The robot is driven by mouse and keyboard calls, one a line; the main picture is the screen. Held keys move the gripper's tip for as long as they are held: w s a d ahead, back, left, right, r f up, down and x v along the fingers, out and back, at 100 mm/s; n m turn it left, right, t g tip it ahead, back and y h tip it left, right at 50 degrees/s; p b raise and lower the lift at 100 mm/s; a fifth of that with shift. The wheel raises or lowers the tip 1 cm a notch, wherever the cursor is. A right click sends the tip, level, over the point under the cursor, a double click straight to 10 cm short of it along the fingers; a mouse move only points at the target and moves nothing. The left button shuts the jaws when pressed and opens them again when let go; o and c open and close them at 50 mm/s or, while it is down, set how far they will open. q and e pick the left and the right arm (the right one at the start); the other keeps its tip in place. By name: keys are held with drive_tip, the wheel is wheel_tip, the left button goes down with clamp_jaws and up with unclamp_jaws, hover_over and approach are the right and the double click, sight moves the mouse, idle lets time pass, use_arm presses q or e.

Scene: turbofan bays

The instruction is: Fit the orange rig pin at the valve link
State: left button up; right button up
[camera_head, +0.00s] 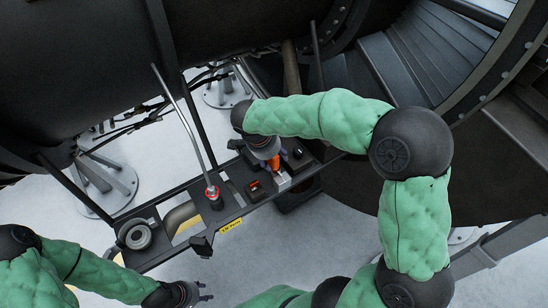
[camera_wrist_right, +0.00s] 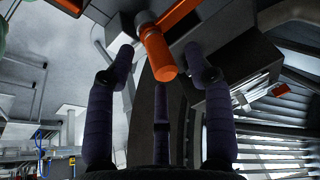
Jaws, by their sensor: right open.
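The orange rig pin (camera_head: 273,162) is at the black block on the tray, mostly hidden by my right gripper (camera_head: 266,153) in the head view. In the right wrist view the pin (camera_wrist_right: 159,58) shows as an orange cylinder with an orange bar at its head, pointing between the fingers. My right gripper is open, with its dark fingers around the pin; no clear contact shows. I cannot make out the valve link for certain. My left gripper (camera_head: 205,291) is at the bottom of the head view, its fingers apart and empty.
The black tray (camera_head: 233,207) carries a red-collared rod (camera_head: 212,191), a small black block with an orange top (camera_head: 254,187), a round grey part (camera_head: 136,236) and a yellow label (camera_head: 231,226). The dark engine casing (camera_head: 75,60) hangs above. Pale floor lies in front.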

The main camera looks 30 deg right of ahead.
drive_tip(key=v, duration=1.1)
idle(1.6)
